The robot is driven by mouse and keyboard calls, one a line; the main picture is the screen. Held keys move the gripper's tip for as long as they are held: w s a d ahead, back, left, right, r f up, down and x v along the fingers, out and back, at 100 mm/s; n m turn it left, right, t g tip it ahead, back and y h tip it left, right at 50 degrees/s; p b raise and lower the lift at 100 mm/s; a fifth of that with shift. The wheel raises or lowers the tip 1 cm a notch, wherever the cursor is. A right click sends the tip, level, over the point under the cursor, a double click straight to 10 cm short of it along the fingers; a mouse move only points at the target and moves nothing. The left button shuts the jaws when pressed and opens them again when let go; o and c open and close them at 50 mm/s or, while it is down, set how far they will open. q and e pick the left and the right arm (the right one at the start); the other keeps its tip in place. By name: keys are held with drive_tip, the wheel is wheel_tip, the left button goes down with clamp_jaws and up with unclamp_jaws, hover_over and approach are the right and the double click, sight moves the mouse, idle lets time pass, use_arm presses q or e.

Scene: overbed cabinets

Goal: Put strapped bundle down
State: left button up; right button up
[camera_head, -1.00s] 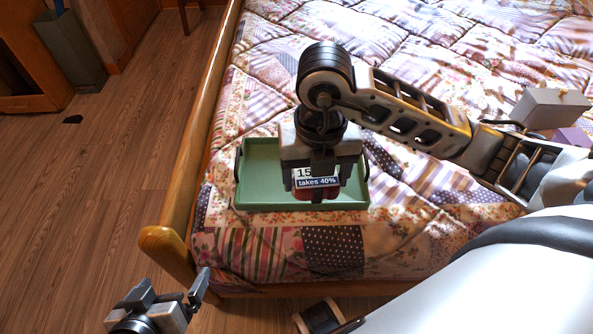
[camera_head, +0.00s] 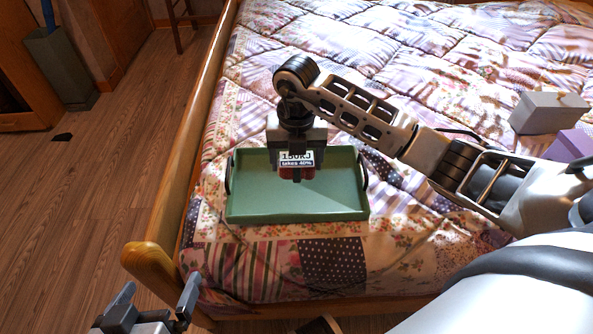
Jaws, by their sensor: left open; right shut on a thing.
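The strapped bundle (camera_head: 296,160) is a small reddish thing with a label reading "150KJ takes 40%". My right gripper (camera_head: 297,178) points down and is shut on it, over the back half of a green tray (camera_head: 340,208). Fingers and label hide much of the bundle, and I cannot tell whether its underside touches the tray floor. The tray lies on the bed with dark handles at its sides; its front part is bare. My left gripper (camera_head: 158,296) is open and empty at the bottom left, in front of the bed's corner post.
The bed (camera_head: 450,70) has a patchwork quilt and a wooden side rail (camera_head: 205,110) ending in a rounded post (camera_head: 150,262). A grey box (camera_head: 548,112) and a purple box (camera_head: 570,145) lie at the right. A bin (camera_head: 60,65) stands on the floor at the far left.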

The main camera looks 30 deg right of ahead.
sight(296, 169)
wheel_tip(296, 169, down, 4)
drive_tip(key=shift+w+r+b, duration=0.15)
drive_tip(key=shift+r+b, duration=0.05)
drive_tip(key=shift+b, duration=0.5)
drive_tip(key=shift+r, duration=0.1)
use_arm(q)
drive_tip(key=shift+d+r+h, duration=0.3)
drive_tip(key=shift+d+r, duration=0.05)
drive_tip(key=shift+r, duration=0.25)
drive_tip(key=shift+f, duration=0.1)
use_arm(e)
drive_tip(key=o, duration=1)
use_arm(q)
drive_tip(key=shift+a, duration=0.1)
drive_tip(key=shift+t, duration=0.3)
